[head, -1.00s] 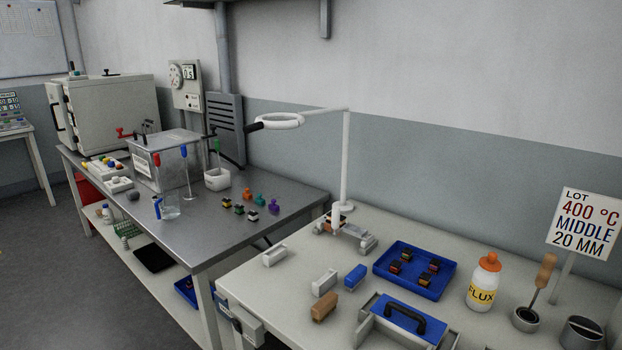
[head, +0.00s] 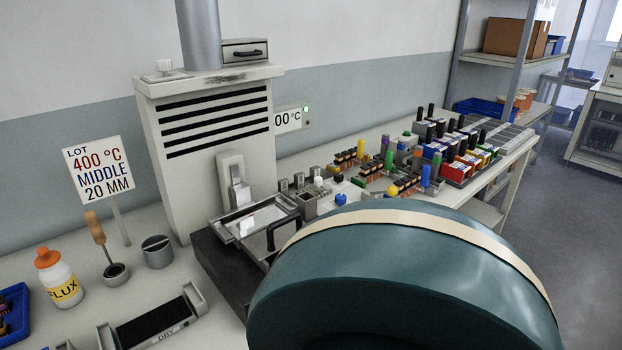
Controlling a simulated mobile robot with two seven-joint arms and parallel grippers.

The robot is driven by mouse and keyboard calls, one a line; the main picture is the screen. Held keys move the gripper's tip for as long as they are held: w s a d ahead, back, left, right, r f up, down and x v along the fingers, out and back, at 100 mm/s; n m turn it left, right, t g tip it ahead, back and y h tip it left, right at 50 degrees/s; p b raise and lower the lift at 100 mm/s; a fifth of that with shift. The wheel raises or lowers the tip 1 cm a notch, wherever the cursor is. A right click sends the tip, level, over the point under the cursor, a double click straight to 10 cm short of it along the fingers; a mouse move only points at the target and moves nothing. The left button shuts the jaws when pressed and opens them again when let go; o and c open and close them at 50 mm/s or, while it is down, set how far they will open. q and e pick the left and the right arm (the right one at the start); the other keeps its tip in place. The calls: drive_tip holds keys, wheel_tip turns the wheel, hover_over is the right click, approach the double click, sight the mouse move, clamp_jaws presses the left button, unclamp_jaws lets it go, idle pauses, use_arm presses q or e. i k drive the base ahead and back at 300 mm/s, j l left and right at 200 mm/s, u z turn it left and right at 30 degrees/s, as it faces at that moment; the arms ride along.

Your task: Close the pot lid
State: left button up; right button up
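A dark block-shaped pot (head: 222,272) with a silvery top stands on the bench in front of the white vented cabinet in the head view. A shallow silvery pan (head: 252,212) shows on its top, with a small white piece in it. A black handle (head: 284,228) stands at the right of the top, apparently on the lid. I cannot tell exactly how the lid sits. A large teal rounded shape with a cream band hides the pot's right side. Neither gripper is in view.
A white vented cabinet (head: 215,140) stands behind the pot. To its left are a sign (head: 98,182), a flux bottle (head: 60,280), a grey cup (head: 157,252) and a box marked DRY (head: 192,300). Several coloured connectors (head: 385,165) crowd the bench to the right.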

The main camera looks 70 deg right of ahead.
sight(270, 241)
drive_tip(key=z, duration=1.95)
drive_tip(key=k+l, duration=0.05)
